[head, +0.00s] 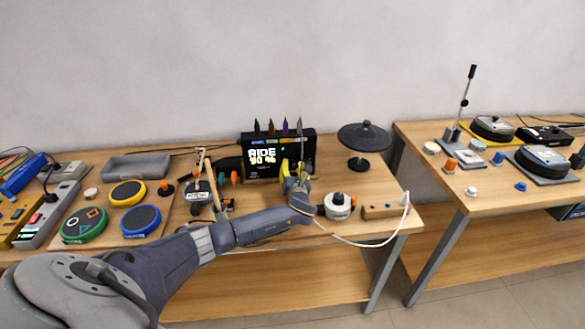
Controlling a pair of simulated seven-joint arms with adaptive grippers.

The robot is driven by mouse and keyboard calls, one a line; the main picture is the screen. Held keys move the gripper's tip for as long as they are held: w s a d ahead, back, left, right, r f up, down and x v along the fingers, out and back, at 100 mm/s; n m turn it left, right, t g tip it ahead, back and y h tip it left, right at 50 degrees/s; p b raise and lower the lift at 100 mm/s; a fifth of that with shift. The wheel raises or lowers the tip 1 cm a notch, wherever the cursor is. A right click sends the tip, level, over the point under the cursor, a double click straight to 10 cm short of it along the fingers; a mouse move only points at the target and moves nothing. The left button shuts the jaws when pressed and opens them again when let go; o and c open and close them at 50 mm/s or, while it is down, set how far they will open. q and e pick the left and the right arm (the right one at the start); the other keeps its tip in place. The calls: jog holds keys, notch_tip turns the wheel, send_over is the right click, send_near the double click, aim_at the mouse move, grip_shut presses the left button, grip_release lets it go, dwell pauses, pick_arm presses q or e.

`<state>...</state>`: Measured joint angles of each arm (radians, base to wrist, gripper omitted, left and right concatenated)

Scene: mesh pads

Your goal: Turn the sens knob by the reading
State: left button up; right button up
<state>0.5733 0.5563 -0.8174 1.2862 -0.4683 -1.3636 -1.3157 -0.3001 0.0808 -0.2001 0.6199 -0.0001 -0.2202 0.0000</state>
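The black module (251,169) stands on the left table, its lit screen (263,157) reading "RIDE 90 %". My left arm reaches over the table from the lower left. My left gripper (293,167), with yellow fingers, is in front of the module's right half, just right of the screen, and hides part of it. The fingers are too small to show whether they are open or shut on something. No sens knob label is legible. My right gripper is not in view.
A black cymbal pad (364,136) stands right of the module. Yellow (127,193), green (84,225) and blue (141,220) round pads lie at left, near a grey tray (136,167). A white cable (385,243) hangs at the front edge. A second table (475,205) stands right.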

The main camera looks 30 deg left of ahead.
pick_arm(q)
grip_shut()
jog(key=shift+n, duration=0.5)
dwell(0.4)
jog(key=n, duration=0.5)
jog(key=shift+r, duration=0.1)
jog(key=n, duration=0.5)
jog(key=shift+a+r+n, duration=0.1)
jog(key=shift+a+n, duration=0.05)
jog(key=shift+n, duration=0.15)
dwell(0.5)
